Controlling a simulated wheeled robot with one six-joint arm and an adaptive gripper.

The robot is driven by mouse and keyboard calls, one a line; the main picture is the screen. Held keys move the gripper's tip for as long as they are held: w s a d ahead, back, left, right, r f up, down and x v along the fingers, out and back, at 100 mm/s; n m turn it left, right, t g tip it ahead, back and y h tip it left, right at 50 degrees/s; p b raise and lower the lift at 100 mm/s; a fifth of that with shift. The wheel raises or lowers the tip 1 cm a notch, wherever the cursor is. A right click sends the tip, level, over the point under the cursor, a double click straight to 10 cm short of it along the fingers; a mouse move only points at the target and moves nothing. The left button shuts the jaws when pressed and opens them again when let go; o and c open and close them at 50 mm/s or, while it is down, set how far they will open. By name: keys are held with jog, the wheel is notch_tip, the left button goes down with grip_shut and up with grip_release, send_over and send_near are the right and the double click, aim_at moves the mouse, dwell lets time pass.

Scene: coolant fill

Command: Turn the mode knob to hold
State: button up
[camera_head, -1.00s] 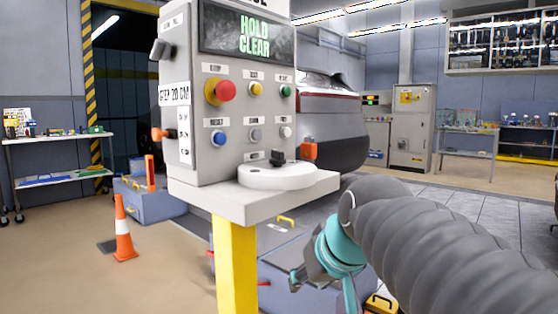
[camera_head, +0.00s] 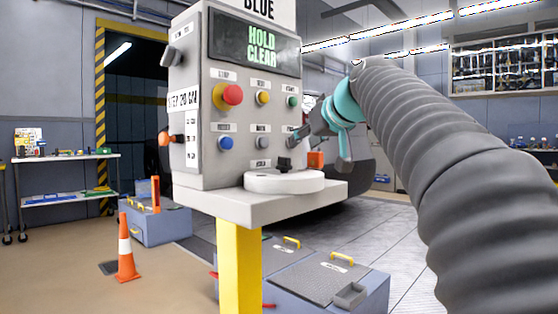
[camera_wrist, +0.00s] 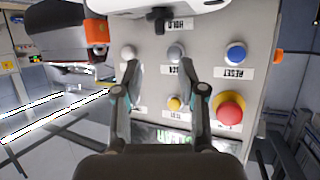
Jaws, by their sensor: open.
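A black knob (camera_head: 284,163) stands by the white round disc (camera_head: 284,182) on the shelf of the grey control panel (camera_head: 210,150). In the wrist view the black knob (camera_wrist: 158,19) is at the top, beside a label (camera_wrist: 180,24) reading HOLD. Another dark knob (camera_head: 176,54) is on the panel's upper left side. The frames do not settle which is the mode knob. My gripper (camera_head: 302,134) is by the panel's right edge. In the wrist view my open, empty gripper (camera_wrist: 162,72) faces the buttons, with the HOLD knob beyond its fingertips.
The panel carries a red button (camera_head: 230,95), a blue button (camera_head: 226,143) and several others. An orange part (camera_head: 316,159) projects at the right of the shelf. The screen (camera_head: 258,45) reads HOLD CLEAR. Blue-grey boxes (camera_head: 300,275) stand below; a cone (camera_head: 126,250) is left.

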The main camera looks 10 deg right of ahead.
jog(key=x, duration=1.1)
jog(key=shift+w+a+f, duration=0.2)
jog(key=shift+w+f, duration=0.05)
grip_shut()
